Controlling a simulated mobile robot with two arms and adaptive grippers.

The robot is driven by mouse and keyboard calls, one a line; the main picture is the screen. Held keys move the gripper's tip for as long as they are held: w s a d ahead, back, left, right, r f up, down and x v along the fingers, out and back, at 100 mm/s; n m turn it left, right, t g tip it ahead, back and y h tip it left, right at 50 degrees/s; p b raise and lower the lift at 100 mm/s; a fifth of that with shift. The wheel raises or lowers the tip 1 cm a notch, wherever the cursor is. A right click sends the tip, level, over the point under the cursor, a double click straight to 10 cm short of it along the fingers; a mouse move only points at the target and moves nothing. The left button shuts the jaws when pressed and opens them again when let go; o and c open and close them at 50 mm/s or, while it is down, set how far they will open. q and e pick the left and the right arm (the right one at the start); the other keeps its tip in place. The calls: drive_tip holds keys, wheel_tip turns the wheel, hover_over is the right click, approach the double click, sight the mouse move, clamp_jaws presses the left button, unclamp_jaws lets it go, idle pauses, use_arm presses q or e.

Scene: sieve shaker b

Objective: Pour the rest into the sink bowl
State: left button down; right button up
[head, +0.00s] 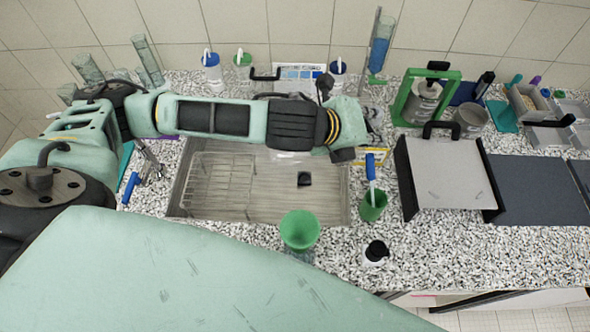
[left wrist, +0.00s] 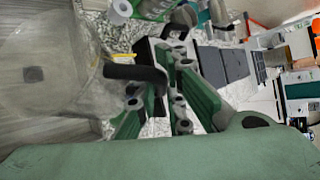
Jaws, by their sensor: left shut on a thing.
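My left gripper (left wrist: 156,98) is shut on the black handle of a clear, rounded vessel (left wrist: 45,45), seen at the left of the left wrist view. I cannot tell how much is inside the vessel or its exact tilt. In the head view my left arm reaches across the back of the sink bowl (head: 265,205), a rectangular basin with a dark square drain (head: 304,178). A dark square shows through the vessel in the left wrist view. The vessel is not clearly visible in the head view. My right gripper is not in view.
A wire rack (head: 218,182) stands in the sink's left part. A green funnel-like cup (head: 299,230) stands at the sink's front edge. A green cup with a blue-handled brush (head: 372,205) and a grey plate with black sides (head: 447,174) stand to the right.

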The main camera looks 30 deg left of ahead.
use_arm(q)
drive_tip(key=shift+d+r+y, duration=0.3)
drive_tip(key=shift+d, duration=0.05)
drive_tip(key=shift+d+f+m+y, duration=0.35)
drive_tip(key=shift+d+m+y, duration=0.15)
drive_tip(key=shift+d, duration=0.25)
drive_tip(key=d+r+y, duration=0.1)
drive_tip(key=d+r+m+y, duration=0.1)
drive_tip(key=r+y, duration=0.1)
drive_tip(key=d+r+m+y, duration=0.1)
drive_tip(key=y, duration=0.1)
drive_tip(key=shift+d+r+g, duration=0.25)
drive_tip(key=shift+r+g, duration=0.1)
drive_tip(key=shift+g, duration=0.05)
drive_tip(key=shift+a+f, duration=0.1)
